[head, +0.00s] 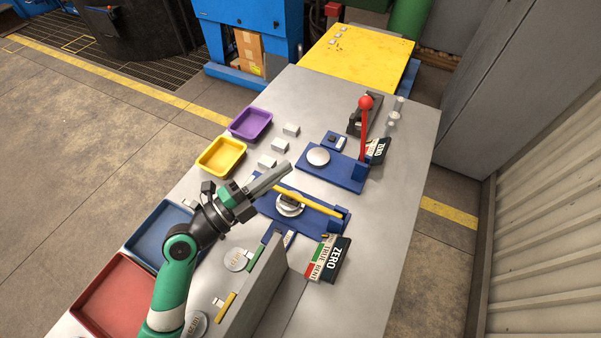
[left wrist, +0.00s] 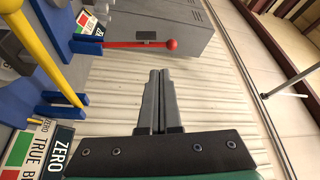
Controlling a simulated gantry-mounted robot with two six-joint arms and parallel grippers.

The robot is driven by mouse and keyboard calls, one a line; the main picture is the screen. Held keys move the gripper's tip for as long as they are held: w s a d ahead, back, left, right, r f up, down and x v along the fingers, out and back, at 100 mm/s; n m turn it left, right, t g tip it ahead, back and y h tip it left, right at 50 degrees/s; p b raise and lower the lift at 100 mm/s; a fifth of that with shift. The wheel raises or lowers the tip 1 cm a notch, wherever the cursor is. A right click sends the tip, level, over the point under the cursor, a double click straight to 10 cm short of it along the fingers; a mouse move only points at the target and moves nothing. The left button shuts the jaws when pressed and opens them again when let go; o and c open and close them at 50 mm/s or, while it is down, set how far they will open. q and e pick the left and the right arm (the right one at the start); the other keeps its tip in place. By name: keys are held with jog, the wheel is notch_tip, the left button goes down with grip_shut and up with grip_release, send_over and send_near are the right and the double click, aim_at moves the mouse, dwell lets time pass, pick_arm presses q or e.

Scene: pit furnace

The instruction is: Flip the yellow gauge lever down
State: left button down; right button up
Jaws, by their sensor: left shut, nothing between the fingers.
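The yellow gauge lever (head: 318,207) lies low along its blue base (head: 265,206), over a round silver disc (head: 288,209). Its hinge end sits in a blue bracket at the right. In the left wrist view, the yellow lever (left wrist: 45,50) slants from the bracket to the upper left edge. My left gripper (head: 287,168) is shut and empty, above and just beyond the lever's left end in the head view. Its shut fingers (left wrist: 160,75) point away from the lever in the left wrist view. My right gripper is not in view.
A red-knobbed lever (head: 363,130) stands upright on a second blue base (head: 325,170) behind. A grey upright panel (head: 257,292) stands in front. Signs (head: 338,258) lie by the yellow lever's hinge. Coloured trays, including a yellow one (head: 202,164), line the left edge. The table's right side is clear.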

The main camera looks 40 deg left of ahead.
pick_arm(q)
jog(key=shift+r, duration=0.1)
jog(key=s+d+r+p, duration=0.7)
jog(key=s+r+p, duration=0.5)
jog(key=p, duration=0.2)
jog(key=shift+d+r, duration=0.3)
jog(key=shift+r, duration=0.1)
jog(key=shift+w, duration=0.1)
